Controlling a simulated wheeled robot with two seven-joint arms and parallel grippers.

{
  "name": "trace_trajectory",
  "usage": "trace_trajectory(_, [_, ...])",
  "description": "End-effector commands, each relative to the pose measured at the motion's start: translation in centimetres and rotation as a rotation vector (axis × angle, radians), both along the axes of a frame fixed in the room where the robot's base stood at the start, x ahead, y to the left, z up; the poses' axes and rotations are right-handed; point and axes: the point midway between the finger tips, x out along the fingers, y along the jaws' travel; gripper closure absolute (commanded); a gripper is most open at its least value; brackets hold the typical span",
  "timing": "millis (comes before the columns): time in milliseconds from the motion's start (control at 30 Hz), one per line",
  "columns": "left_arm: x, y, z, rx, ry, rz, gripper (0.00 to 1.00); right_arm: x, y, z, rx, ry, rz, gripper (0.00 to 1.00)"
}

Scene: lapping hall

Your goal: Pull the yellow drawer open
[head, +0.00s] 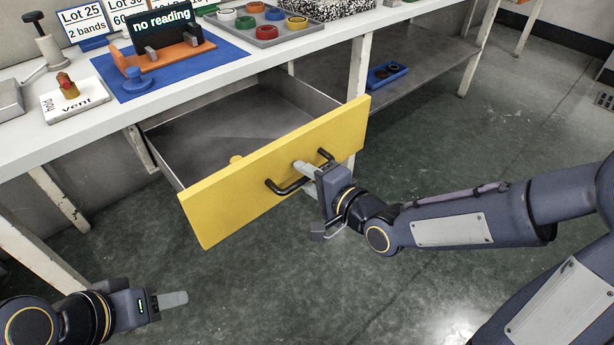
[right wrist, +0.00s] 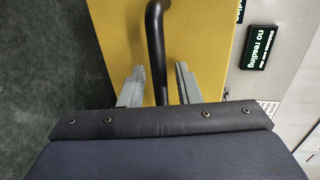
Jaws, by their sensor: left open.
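The yellow drawer (head: 275,180) under the bench is pulled well out, and its grey interior shows. Its front carries a black bar handle (head: 290,187), also seen in the right wrist view (right wrist: 156,45). My right gripper (head: 306,178) is at the handle, with one finger on each side of the bar. In the right wrist view its fingers (right wrist: 160,85) stand apart with a gap visible beside the bar, so it looks open around the handle. My left gripper (head: 172,300) is open and empty, low at the bottom left, away from the drawer.
The white bench top (head: 225,75) holds a blue mat (head: 135,88), an orange stand with a "no reading" display (head: 162,27), a grey tray of coloured rings (head: 265,32) and a vent plate. A blue tray (head: 387,74) sits on the lower shelf. The floor in front is clear.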

Motion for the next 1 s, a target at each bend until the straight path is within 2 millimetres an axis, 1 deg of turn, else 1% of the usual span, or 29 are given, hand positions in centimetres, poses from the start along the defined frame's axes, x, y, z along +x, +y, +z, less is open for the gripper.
trace_trajectory(67, [0.0, 0.0, 0.2, 0.000, 0.000, 0.000, 0.50, -0.2, -0.2, 0.2, 0.000, 0.000, -0.001, 0.70])
trace_trajectory(167, [0.0, 0.0, 0.7, 0.000, 0.000, 0.000, 0.50, -1.1, -1.0, 0.6, -0.001, -0.001, -0.004, 0.70])
trace_trajectory(400, [0.0, 0.0, 2.5, 0.000, 0.000, 0.000, 0.50, -4.4, -3.3, 1.5, -0.002, 0.001, -0.004, 0.70])
trace_trajectory(533, [0.0, 0.0, 3.1, 0.000, 0.000, 0.000, 0.50, -5.6, -4.2, 1.7, -0.001, 0.000, -0.003, 0.70])
trace_trajectory(700, [0.0, 0.0, 3.2, 0.000, 0.000, 0.000, 0.50, -6.2, -4.5, 1.6, 0.001, 0.000, -0.001, 0.70])
trace_trajectory(1000, [0.0, 0.0, 3.1, 0.000, 0.000, 0.000, 0.50, -6.2, -4.5, 1.6, 0.000, 0.000, 0.000, 0.70])
